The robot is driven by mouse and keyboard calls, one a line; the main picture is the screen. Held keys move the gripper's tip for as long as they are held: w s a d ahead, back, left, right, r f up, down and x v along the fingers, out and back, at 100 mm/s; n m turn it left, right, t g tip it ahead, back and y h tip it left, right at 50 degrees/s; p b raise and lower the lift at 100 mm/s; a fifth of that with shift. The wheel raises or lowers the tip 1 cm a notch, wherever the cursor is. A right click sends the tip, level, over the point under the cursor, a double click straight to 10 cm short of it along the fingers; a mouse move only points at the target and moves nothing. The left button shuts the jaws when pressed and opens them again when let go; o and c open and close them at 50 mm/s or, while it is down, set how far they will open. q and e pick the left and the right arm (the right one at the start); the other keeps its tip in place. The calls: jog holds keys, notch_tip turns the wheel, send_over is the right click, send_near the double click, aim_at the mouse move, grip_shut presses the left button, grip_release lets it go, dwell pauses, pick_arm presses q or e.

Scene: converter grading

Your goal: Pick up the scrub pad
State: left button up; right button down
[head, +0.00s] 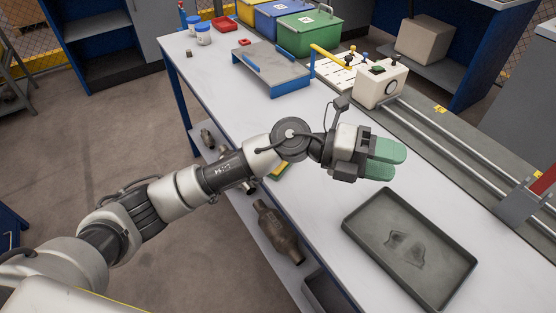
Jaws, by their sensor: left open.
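A small green-and-yellow piece, which looks like the scrub pad (279,171), lies near the left edge of the white table (222,110). My left forearm and wrist hide part of it. My left gripper (396,162), with green fingers, is open over the table, well to the right of the pad. The gripper points right, and nothing shows between its fingers. My right gripper is not in view.
A dark grey tray (353,225) with dark stains sits at the lower right. Metal converter parts (277,230) lie on the shelf below.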

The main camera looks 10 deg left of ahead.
pick_arm(q)
notch_tip(320, 180, down, 4)
jog(key=w+a+m+g+y, duration=0.1)
jog(key=w+a+m+y, duration=0.15)
jog(key=y, duration=0.35)
jog(key=t+y, duration=0.2)
jog(key=y, duration=1)
send_near(279, 171)
jog(key=w+r, duration=0.3)
jog(key=w, duration=0.1)
jog(key=shift+n, duration=0.45)
jog(key=f, duration=0.3)
jog(key=a+f, duration=0.1)
jog(key=f, duration=0.1)
jog(key=shift+s, duration=0.25)
notch_tip(279, 171, down, 5)
jog(key=shift+s+a+f+p, duration=0.1)
jog(key=shift+a+f+p, duration=0.05)
jog(key=shift+p, duration=0.45)
jog(key=shift+c, duration=0.2)
grip_shut()
